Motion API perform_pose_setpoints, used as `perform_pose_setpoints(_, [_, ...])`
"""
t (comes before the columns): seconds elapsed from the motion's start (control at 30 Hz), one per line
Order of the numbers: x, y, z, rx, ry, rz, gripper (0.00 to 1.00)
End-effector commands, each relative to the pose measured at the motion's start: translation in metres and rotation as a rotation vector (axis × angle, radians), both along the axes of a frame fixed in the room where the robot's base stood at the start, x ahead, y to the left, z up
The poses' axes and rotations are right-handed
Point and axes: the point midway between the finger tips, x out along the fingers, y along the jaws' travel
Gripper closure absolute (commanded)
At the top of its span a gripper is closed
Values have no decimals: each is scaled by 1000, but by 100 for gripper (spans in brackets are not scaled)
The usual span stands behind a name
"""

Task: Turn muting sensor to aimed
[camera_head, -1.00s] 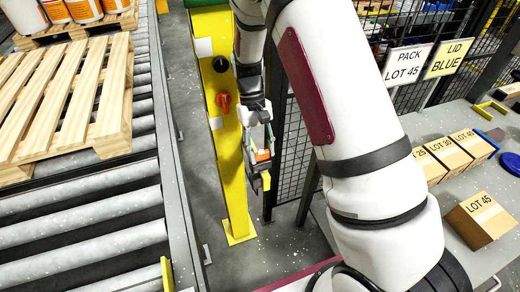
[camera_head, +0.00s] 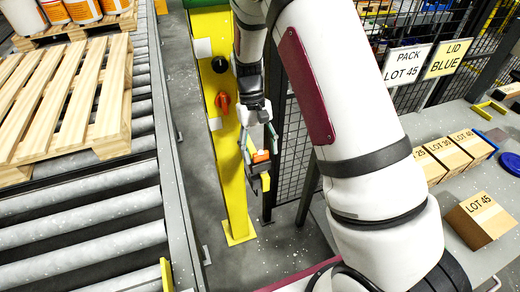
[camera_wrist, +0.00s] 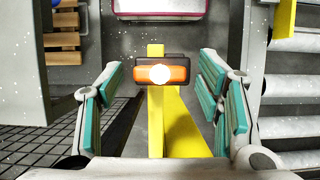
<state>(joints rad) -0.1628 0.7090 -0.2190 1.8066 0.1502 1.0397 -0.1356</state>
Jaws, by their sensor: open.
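The muting sensor appears to be the dark block with an orange face (camera_wrist: 180,74) and a bright round lens in the wrist view. It sits on a yellow bracket (camera_wrist: 156,50), its lens facing the wrist camera. In the head view its orange part (camera_head: 261,156) shows small beside the yellow post (camera_head: 236,190). My gripper (camera_head: 258,148) is open around or just short of it. In the wrist view the teal-padded fingers (camera_wrist: 161,84) stand left and right of the sensor, with clear gaps on both sides. Whether the sensor is aimed cannot be told.
The post carries a black knob (camera_head: 220,65) and an orange-red knob (camera_head: 223,101). A roller conveyor (camera_head: 85,205) with a wooden pallet (camera_head: 65,100) runs at left. A mesh fence (camera_head: 292,150) stands right of the post. A table with labelled boxes (camera_head: 481,220) is at right.

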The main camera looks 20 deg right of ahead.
Motion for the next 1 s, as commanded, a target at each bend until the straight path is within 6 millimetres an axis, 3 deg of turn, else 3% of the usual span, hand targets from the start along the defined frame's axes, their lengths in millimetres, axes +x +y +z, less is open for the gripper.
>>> perform_pose_setpoints(0.5, [27,0,63,0,-3,0,40])
perform_pose_setpoints(1.0, [28,0,67,0,-1,0,40])
